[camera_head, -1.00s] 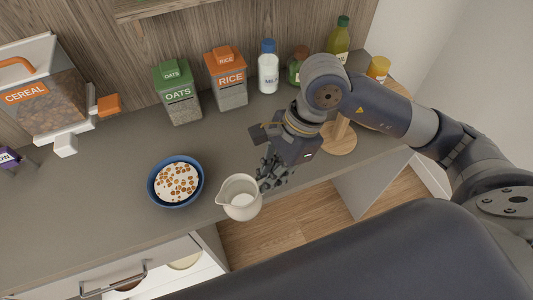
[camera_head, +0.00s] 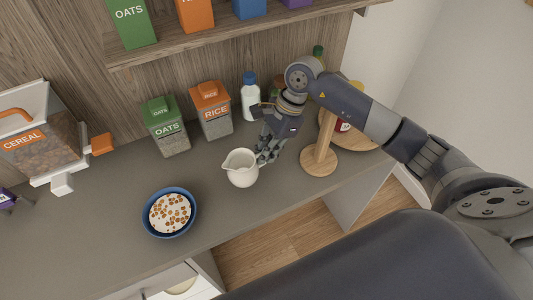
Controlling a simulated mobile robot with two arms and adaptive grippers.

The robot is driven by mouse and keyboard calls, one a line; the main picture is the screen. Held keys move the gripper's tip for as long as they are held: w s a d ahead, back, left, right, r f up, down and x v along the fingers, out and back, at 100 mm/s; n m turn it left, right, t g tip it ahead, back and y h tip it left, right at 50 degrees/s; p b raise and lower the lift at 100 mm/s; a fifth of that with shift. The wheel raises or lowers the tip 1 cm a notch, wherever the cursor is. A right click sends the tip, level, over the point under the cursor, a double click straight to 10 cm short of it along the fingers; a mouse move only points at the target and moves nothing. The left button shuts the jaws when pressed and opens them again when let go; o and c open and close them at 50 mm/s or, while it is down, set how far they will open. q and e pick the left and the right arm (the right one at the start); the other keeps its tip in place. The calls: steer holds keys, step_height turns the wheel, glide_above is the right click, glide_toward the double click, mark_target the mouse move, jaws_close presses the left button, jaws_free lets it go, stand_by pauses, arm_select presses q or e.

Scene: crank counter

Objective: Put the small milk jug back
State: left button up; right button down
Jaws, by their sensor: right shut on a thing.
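The small milk jug (camera_head: 241,171) is white, upright, with its spout toward the left. It is at the counter's middle, in front of the rice box. My right gripper (camera_head: 266,156) is shut on the jug at its right side; the fingers cover the handle area. I cannot tell whether the jug's base touches the counter. My left gripper is not in view.
A blue bowl of cereal and milk (camera_head: 169,213) stands left of the jug. Behind are the oats box (camera_head: 167,128), rice box (camera_head: 212,112) and milk bottle (camera_head: 251,99). A wooden stand (camera_head: 318,163) is at right. The counter (camera_head: 110,190) is clear around the bowl.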

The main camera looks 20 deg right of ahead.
mark_target(249, 166)
steer(key=shift+w+d+f, duration=0.1)
steer(key=shift+w+f, duration=0.1)
step_height(249, 166, down, 3)
steer(key=shift+r+p, duration=0.1)
steer(key=shift+p, duration=1.05)
steer(key=shift+f+b, duration=0.35)
steer(key=c, duration=1.7)
jaws_free()
